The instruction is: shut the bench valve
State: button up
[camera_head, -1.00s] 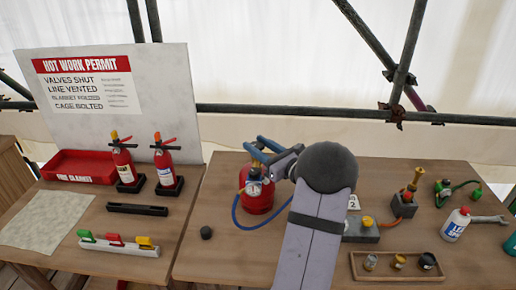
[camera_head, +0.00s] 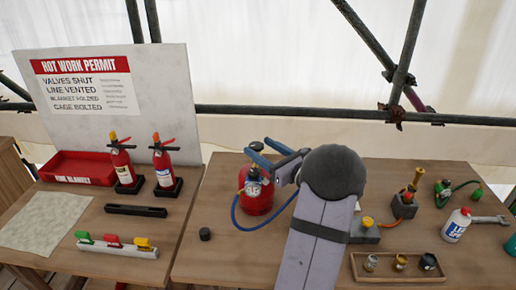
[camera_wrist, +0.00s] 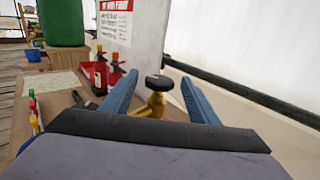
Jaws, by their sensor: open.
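A red gas cylinder (camera_head: 259,199) stands on the right-hand bench, with a blue hose running from it and a round gauge at its top. My gripper (camera_head: 264,153) is over the top of this cylinder, and its two blue fingers are apart. In the wrist view, a brass valve with a round black knob (camera_wrist: 158,82) shows between the fingers of my gripper (camera_wrist: 160,92), beyond the dark palm edge. Neither finger visibly touches the knob. The head view does not show the knob clearly; the gripper covers the cylinder's top.
Two small fire extinguishers (camera_head: 162,160) and a red tray (camera_head: 79,168) are on the left bench before a permit board (camera_head: 110,100). A rack with green, red and yellow levers (camera_head: 115,246) lies in front. A small tray (camera_head: 398,268) of pots and a white bottle (camera_head: 456,225) are at right.

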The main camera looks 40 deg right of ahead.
aim_at(261, 148)
jog(key=s+b, duration=0.1)
jog(key=s, duration=0.4)
jog(key=shift+r, duration=0.1)
jog(key=shift+w+f+p, duration=0.2)
jog(key=shift+w+p, duration=1.25)
jog(key=shift+p, duration=2.9)
jog(key=shift+w+f+p, duration=0.1)
jog(key=shift+w+p, duration=0.2)
jog(key=shift+w, duration=0.7)
jog(key=shift+c, duration=0.6)
jog(key=c, duration=0.9)
